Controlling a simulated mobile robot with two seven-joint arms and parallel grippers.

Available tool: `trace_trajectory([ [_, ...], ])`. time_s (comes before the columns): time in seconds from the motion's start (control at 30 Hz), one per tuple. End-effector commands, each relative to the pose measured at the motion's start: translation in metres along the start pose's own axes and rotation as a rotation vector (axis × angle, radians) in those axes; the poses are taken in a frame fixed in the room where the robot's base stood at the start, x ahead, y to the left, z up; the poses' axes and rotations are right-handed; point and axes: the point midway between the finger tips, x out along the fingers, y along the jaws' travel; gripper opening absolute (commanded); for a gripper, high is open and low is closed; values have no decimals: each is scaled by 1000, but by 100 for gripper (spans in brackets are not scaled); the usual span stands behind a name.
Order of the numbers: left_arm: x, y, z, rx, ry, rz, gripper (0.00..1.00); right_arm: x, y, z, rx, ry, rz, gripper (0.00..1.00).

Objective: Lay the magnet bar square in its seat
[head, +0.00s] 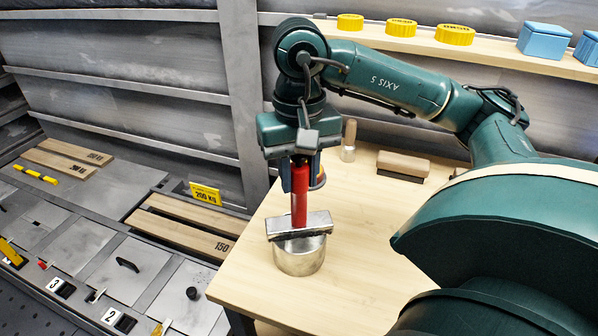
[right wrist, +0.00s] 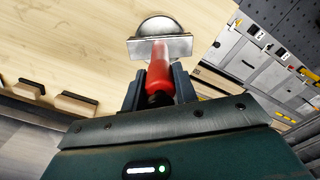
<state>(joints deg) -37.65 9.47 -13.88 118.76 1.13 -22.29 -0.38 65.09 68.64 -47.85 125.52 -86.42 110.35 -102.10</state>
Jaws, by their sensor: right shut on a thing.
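The magnet bar (head: 313,222) is a silver block on the end of a red handle (head: 299,200). My right gripper (head: 300,172) points down and is shut on the red handle, with the bar below it. The bar lies across the top of a round metal cup (head: 299,262) on the wooden table. In the right wrist view the bar (right wrist: 177,47) covers part of the round cup (right wrist: 158,24). I cannot tell whether bar and cup touch, and no seat shows clearly. In the head view the bar's right end sits higher than its left. My left gripper is not in view.
The wooden table (head: 345,265) has free room right of the cup. A brown-topped block (head: 403,165) and a small wooden-handled piece (head: 349,140) stand behind. A shelf holds yellow round parts (head: 401,28) and a blue box (head: 544,40). A grey numbered bench (head: 85,250) lies left.

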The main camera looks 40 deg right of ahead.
Motion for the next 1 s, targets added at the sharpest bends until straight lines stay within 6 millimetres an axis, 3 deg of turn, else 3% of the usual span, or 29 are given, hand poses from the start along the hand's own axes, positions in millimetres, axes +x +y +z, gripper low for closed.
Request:
trace_trajectory([
  [0.03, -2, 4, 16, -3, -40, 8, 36, 0, 0, 0, 0, 1, -1, 7],
  [1.0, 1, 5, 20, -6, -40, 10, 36, 3, 0, 0, 0, 2, -2, 7],
])
